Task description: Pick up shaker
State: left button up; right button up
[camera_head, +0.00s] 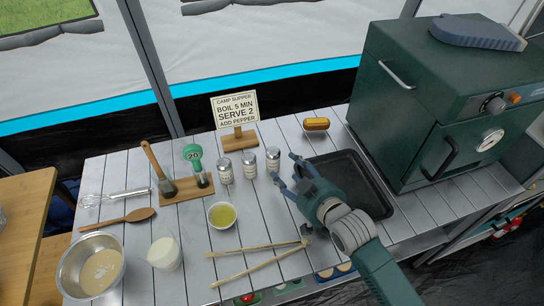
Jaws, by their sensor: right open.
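Three small shakers stand upright in a row on the slatted table: the left shaker (226,171), the middle shaker (249,165) and the right shaker (273,159). Each has a metal top and a pale label too small to read. My right gripper (284,175) is open and empty, just in front and to the right of the right shaker, over the edge of the dark tray. Its fingers point toward the shakers; I cannot tell whether one touches. My left gripper is not in view.
A sign (238,138) stands behind the shakers. A bowl of yellow liquid (221,215) and chopsticks (262,247) lie in front. The dark tray (377,203) and green oven (408,110) are at right. A metal bowl (68,268) is front left.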

aim_at(279, 160)
jog(key=shift+x, duration=1)
jog(key=x, duration=0.3)
jog(key=p+x, duration=0.1)
jog(key=x, duration=0.1)
jog(key=shift+w+a+r, duration=0.2)
jog(key=shift+a+r, duration=0.05)
jog(key=shift+r, duration=0.1)
jog(key=c, duration=0.9)
